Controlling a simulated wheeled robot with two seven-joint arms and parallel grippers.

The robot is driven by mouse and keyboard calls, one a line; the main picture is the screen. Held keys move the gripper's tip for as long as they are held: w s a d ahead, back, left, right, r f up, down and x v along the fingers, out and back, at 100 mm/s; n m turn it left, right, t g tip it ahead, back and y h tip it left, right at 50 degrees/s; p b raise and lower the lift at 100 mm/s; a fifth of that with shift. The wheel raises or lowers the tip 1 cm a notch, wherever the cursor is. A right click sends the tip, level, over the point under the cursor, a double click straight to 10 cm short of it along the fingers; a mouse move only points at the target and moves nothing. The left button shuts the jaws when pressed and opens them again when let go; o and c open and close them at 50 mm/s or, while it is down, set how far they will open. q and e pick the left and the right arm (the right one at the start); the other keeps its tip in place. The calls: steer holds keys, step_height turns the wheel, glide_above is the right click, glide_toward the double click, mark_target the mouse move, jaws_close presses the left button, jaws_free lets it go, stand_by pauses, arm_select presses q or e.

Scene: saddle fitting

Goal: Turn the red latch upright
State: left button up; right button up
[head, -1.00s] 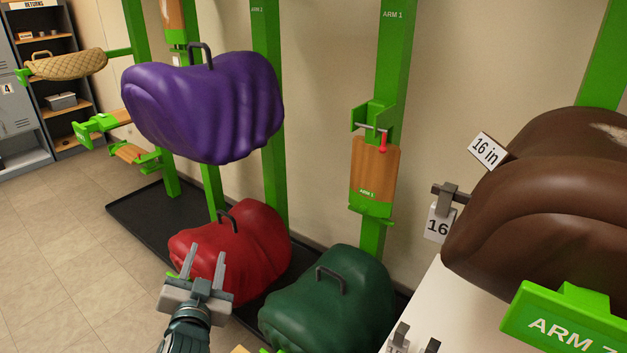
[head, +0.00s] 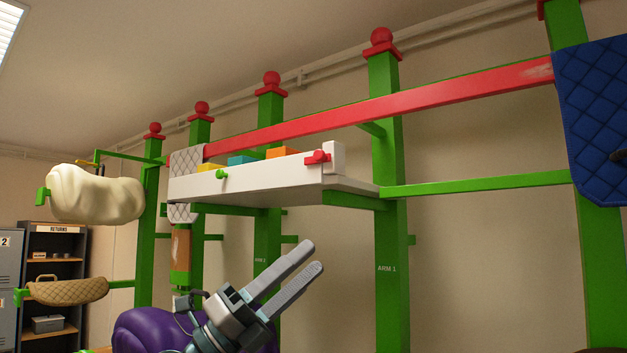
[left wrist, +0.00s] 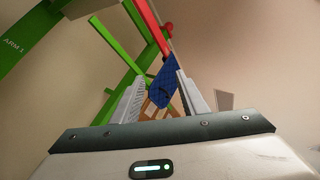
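A small red latch (head: 318,158) sits on the front of a white shelf box (head: 270,184), near its right end. Its arm looks to lie roughly level, not upright. My left gripper (head: 316,254) is below the latch and apart from it, with its fingers pointing up and right. The left wrist view shows the two fingers (left wrist: 158,78) spread with nothing between them. The latch cannot be made out clearly in that view. My right gripper is not in view.
A red rail (head: 400,108) runs above the box, and green posts (head: 388,230) stand behind it. A green knob (head: 221,175) is on the box front. A blue quilted pad (head: 595,120) hangs at right. A purple saddle (head: 140,330) is below.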

mark_target(317, 155)
arm_select(q)
step_height(317, 155, up, 6)
steer(key=d+m+g+y, duration=0.2)
steer(key=d+m+y, duration=0.1)
steer(key=m, duration=0.2)
steer(key=w+a+r+n+t+y, duration=0.1)
steer(key=a+r+t+y, duration=0.6)
steer(key=r, duration=0.9)
steer(key=a+n+y, duration=0.1)
steer(key=a+y, duration=0.2)
steer(key=a, duration=0.1)
steer(key=shift+a+t+y, duration=0.25)
steer(key=shift+t+y, duration=0.05)
steer(key=shift+t, duration=0.1)
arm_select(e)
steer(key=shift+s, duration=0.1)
